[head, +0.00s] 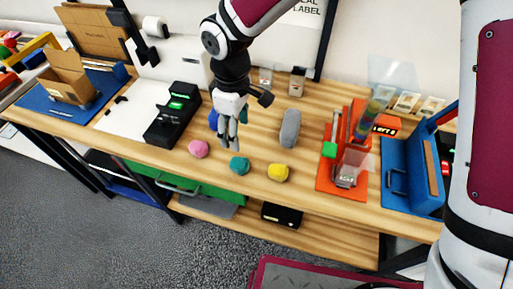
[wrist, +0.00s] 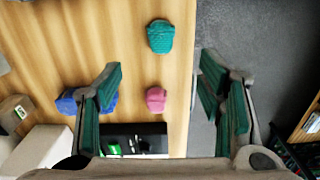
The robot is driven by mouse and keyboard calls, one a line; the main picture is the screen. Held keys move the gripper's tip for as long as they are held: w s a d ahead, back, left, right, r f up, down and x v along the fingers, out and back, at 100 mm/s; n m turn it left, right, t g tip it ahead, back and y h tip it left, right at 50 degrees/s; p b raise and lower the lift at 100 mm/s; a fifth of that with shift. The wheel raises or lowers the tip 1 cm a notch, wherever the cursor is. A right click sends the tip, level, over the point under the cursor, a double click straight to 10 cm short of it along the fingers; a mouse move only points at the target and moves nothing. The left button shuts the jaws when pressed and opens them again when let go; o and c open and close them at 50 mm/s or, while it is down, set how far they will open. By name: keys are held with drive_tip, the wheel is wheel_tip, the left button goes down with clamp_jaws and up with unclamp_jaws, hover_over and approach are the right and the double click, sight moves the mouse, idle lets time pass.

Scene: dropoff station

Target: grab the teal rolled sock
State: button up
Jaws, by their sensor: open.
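The teal rolled sock (head: 239,165) lies on the wooden table near its front edge, between a pink roll and a yellow roll. In the wrist view the teal sock (wrist: 160,36) is at the top middle, ahead of the fingertips and apart from them. My gripper (head: 229,143) is above the table, just to the upper left of the teal sock, pointing down. In the wrist view my gripper (wrist: 160,75) has its fingers wide apart with nothing between the tips.
A pink roll (head: 198,149) is left of the teal sock, a yellow roll (head: 278,172) right. A blue roll (wrist: 70,101) is partly hidden by a finger. A grey roll (head: 290,128) lies behind. A black device (head: 172,116) and red stand (head: 328,180) flank them.

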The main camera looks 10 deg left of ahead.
drive_tip(key=p, duration=0.1)
hover_over(239, 161)
wheel_tip(239, 161, down, 8)
drive_tip(key=shift+d+f, duration=0.15)
drive_tip(key=shift+f, duration=0.05)
drive_tip(key=shift+a+f+p, duration=0.2)
drive_tip(key=shift+f+p, duration=0.55)
drive_tip(key=shift+f, duration=2.1)
drive_tip(key=c, duration=1.2)
